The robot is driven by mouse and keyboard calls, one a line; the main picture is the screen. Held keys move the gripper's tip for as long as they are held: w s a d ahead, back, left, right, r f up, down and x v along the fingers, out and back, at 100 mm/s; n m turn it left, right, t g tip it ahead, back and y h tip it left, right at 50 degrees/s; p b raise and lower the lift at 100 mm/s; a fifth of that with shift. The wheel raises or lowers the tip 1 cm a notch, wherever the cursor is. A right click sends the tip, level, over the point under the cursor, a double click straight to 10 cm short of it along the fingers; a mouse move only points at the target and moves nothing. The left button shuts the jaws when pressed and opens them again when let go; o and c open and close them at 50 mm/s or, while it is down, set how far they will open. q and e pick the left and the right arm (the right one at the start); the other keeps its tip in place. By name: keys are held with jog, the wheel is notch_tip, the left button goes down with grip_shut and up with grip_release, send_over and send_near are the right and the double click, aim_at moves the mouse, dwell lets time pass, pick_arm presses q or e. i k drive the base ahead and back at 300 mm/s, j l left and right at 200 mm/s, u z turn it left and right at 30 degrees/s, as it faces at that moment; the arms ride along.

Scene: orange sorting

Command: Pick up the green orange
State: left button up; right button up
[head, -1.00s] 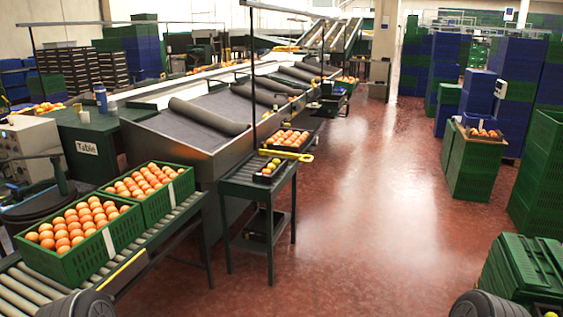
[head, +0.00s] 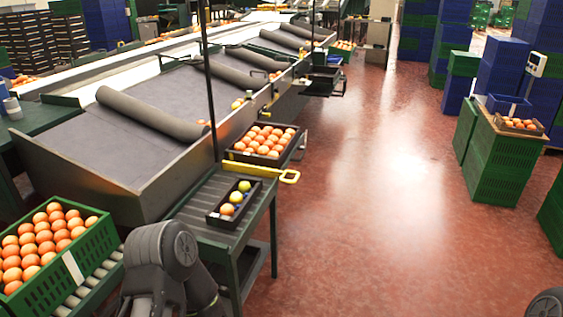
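A small black tray (head: 213,219) sits on the dark green side table (head: 190,212). A dark grey link of my arm shows at the bottom, in front of the side table. Neither of my grippers is in the picture.
A black crate of oranges (head: 264,144) stands behind the small tray, with a yellow handle bar (head: 262,171) between them. A green crate of oranges (head: 100,244) is at the lower left. Red floor (head: 380,200) on the right is clear. Stacked green crates (head: 500,165) stand farther right.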

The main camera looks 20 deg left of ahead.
aim_at(244, 186)
jog(key=i+j+z, duration=0.1)
jog(key=i, duration=0.35)
jog(key=i+j+z, duration=0.1)
jog(key=i, duration=0.3)
jog(key=i+j+z, duration=0.1)
jog(key=i+j, duration=0.2)
jog(key=i, duration=0.15)
